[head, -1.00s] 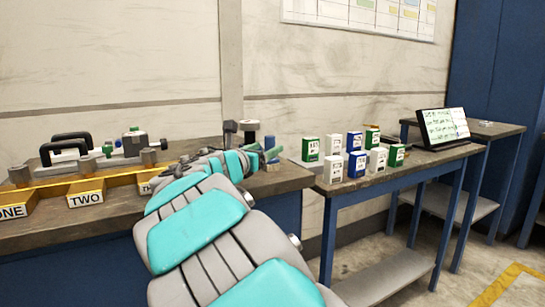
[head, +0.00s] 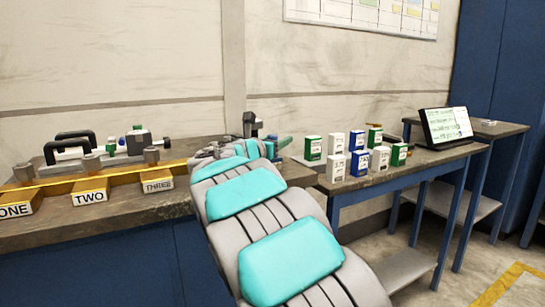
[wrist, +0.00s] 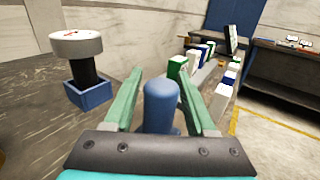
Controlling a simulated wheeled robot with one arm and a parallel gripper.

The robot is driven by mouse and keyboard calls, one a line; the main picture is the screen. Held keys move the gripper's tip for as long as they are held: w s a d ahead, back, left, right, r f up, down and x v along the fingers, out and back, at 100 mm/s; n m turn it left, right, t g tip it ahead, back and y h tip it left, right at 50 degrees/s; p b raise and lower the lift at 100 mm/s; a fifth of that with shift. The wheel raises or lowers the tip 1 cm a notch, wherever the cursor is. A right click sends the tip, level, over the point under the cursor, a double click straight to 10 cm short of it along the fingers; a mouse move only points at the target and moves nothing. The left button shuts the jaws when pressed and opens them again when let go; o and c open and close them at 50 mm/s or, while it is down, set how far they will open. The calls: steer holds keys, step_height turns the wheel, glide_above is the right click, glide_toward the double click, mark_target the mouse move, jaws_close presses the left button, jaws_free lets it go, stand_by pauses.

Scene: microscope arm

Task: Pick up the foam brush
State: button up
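My gripper (wrist: 160,85) has two green fingers standing apart in the wrist view. A blue rounded cylinder (wrist: 161,104) shows between them, with narrow gaps on both sides. I cannot tell whether it is the foam brush, and its lower part is hidden by the gripper's dark body. In the head view, my gripper (head: 278,143) is at the right end of the left bench, partly hidden by my arm. No foam brush can be made out clearly there.
A white-capped black cylinder (wrist: 78,60) stands in a blue square holder (wrist: 90,95), left of my gripper. Several small boxes (head: 357,163) and a tablet (head: 445,127) are on the right table.

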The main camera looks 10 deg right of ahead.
jaws_close()
stand_by(0.5)
steer(key=s+a+r, duration=0.2)
steer(key=s+a, duration=0.1)
steer(key=s, duration=0.4)
steer(key=s+a+r, duration=0.3)
steer(key=s+a, duration=0.1)
steer(key=s, duration=0.3)
steer(key=shift+s+a+p, duration=0.15)
steer(key=shift+p, duration=0.2)
